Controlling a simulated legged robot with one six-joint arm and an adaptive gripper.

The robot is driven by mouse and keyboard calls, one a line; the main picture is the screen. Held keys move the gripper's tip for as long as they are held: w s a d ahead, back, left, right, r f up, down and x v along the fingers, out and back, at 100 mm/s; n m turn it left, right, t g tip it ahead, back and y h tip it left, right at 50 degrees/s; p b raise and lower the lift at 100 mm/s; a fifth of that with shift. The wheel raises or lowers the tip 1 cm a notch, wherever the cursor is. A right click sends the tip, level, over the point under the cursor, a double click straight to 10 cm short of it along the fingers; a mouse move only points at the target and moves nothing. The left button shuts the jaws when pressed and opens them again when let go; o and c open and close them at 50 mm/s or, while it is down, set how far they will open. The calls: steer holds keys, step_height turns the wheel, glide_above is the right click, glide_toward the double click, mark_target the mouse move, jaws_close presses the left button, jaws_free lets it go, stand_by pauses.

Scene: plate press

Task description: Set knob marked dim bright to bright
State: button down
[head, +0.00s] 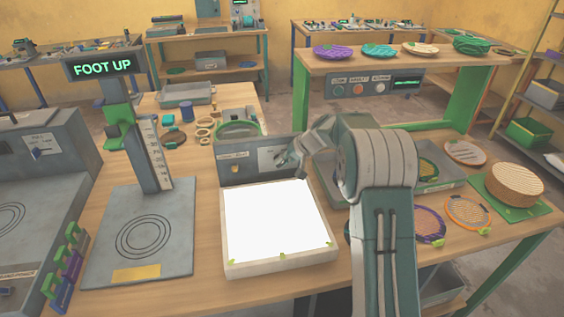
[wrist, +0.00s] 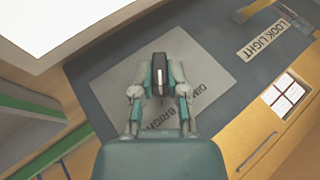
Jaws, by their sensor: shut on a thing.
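The dark knob (wrist: 159,66) with a pale line along its top sits on a light grey plate (wrist: 110,92) printed DIM and BRIGHT in the wrist view. My gripper (wrist: 158,82) is shut on the knob, one finger on each side. In the head view my gripper (head: 283,161) is at the front of the grey control box (head: 236,171), and the knob cannot be made out there. The light panel (head: 275,222) in front of the box glows plain white. How far the knob is turned is hard to tell.
A press stand reading FOOT UP (head: 102,67) stands left. Woven plates (head: 467,211) and a tray lie right. Free tabletop is narrow around the panel.

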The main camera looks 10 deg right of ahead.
steer(key=shift+f, duration=0.15)
steer(key=c, duration=0.7)
jaws_free()
steer(key=shift+o, duration=0.2)
steer(key=v, duration=1.2)
